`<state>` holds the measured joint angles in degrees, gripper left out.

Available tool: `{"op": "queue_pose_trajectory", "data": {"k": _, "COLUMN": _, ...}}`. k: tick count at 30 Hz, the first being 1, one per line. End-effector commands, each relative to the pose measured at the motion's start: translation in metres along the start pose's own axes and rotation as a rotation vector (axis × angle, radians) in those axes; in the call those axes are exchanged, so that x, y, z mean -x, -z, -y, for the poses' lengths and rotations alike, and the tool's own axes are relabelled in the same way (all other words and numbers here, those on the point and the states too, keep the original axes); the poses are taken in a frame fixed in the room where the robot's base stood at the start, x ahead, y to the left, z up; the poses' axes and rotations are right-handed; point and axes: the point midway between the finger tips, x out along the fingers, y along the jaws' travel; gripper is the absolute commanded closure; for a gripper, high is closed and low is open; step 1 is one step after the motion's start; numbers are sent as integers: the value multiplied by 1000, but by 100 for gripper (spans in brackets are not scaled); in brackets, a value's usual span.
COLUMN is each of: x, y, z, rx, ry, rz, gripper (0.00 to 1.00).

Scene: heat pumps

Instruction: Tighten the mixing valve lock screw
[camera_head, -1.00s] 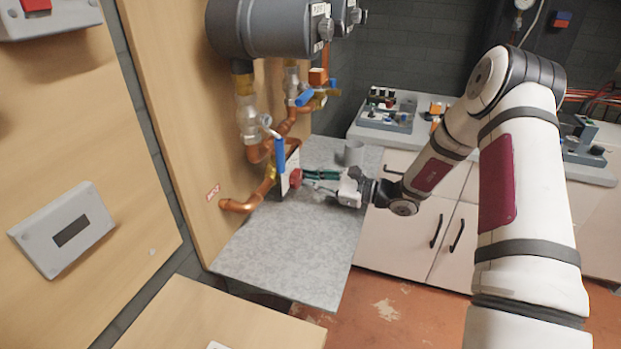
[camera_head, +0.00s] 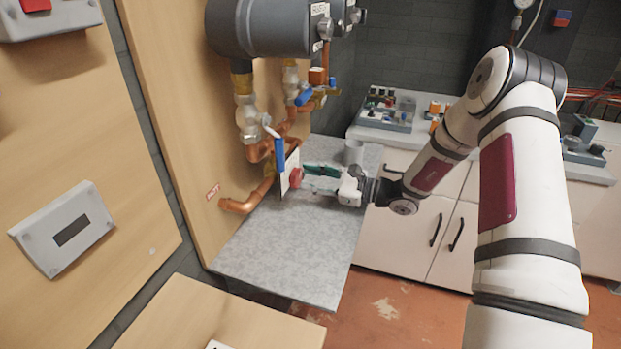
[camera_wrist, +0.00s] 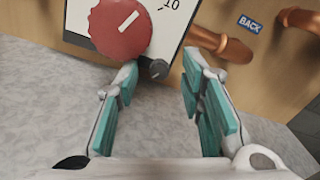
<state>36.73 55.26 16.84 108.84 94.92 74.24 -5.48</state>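The mixing valve has a red round knob (camera_wrist: 122,27) with a white pointer line, on a white plate (camera_wrist: 166,24) marked "10". A small dark slotted lock screw (camera_wrist: 158,69) sits at the plate's lower corner, below and right of the knob. My gripper (camera_wrist: 161,78) is open, its teal-padded fingers apart. The screw shows in the gap between the fingertips, nearer the left one; I cannot tell whether either touches it. In the head view, my gripper (camera_head: 312,178) points left at the red knob (camera_head: 297,177), and the screw cannot be made out.
Copper pipes (camera_head: 248,199) run beside the valve, with a blue lever handle (camera_head: 279,155) just left of the plate. A grey cup (camera_head: 353,152) stands behind my gripper on the grey worktop (camera_head: 290,245). The worktop's front is clear.

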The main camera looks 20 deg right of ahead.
Motion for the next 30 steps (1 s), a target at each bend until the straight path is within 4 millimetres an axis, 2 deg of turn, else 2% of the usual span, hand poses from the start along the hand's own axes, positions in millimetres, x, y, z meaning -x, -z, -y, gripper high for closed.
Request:
{"op": "queue_pose_trajectory", "data": {"k": 5, "x": 13, "y": 0, "z": 1, "rx": 0, "ry": 2, "rz": -2, "gripper": 64}}
{"op": "queue_pose_trajectory", "data": {"k": 15, "x": 79, "y": 1, "z": 1, "rx": -1, "ry": 4, "rz": -2, "gripper": 64}}
{"op": "queue_pose_trajectory", "data": {"k": 21, "x": 109, "y": 1, "z": 0, "rx": 0, "ry": 2, "rz": -2, "gripper": 64}}
{"op": "queue_pose_trajectory", "data": {"k": 30, "x": 120, "y": 0, "z": 0, "rx": 0, "ry": 0, "rz": 0, "gripper": 64}}
